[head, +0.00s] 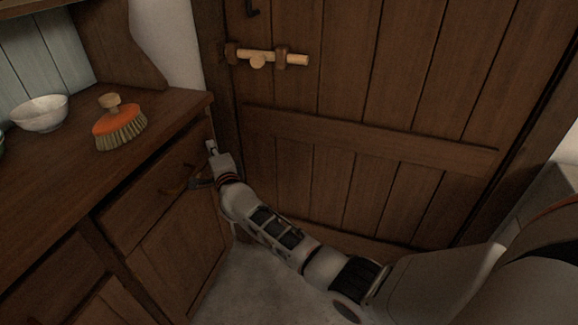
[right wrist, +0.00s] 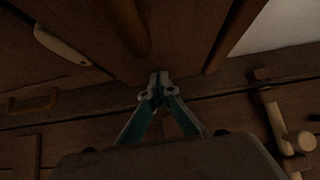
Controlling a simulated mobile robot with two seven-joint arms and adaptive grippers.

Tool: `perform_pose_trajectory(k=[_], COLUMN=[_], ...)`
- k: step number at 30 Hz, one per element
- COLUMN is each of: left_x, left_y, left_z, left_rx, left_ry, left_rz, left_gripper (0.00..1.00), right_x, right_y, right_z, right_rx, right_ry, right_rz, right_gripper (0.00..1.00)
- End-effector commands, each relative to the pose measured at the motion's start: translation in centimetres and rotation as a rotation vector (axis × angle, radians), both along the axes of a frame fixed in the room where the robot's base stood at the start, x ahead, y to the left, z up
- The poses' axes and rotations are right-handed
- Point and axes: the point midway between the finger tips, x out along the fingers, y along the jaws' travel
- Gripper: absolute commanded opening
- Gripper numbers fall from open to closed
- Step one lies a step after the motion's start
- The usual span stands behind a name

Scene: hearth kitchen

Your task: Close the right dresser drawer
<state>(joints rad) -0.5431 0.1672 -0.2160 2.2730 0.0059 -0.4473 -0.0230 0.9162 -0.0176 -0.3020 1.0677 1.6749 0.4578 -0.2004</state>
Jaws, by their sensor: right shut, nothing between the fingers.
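The right dresser drawer (head: 150,192) is in the head view, under the right end of the dresser top. A dark line runs along its upper edge, and I cannot tell how far it stands out. Its small handle (head: 178,188) is on the front. My right gripper (head: 211,148) is at the drawer's right end, close to the dresser corner; whether it touches is unclear. In the right wrist view the right gripper's fingertips (right wrist: 157,86) meet, empty, in front of dark wood. My left gripper is not in view.
A white bowl (head: 40,113) and an orange brush (head: 120,126) stand on the dresser top (head: 60,163). A plank door (head: 345,105) with a wooden latch (head: 270,58) rises close behind my right arm. Pale floor (head: 255,285) shows below.

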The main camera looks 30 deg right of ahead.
Motion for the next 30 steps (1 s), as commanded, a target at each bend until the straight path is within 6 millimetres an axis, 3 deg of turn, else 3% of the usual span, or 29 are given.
perform_pose_trajectory(k=[10,30], left_x=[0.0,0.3], left_y=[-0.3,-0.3], left_z=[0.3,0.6], left_rx=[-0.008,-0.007], left_ry=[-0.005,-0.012], left_rz=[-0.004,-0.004], left_gripper=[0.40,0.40], right_x=[1.4,1.2], right_y=[1.1,1.3], right_z=[0.0,0.8], right_rx=[0.000,0.000], right_ry=[0.000,-0.009], right_rz=[0.000,0.004], right_gripper=[0.00,0.00])
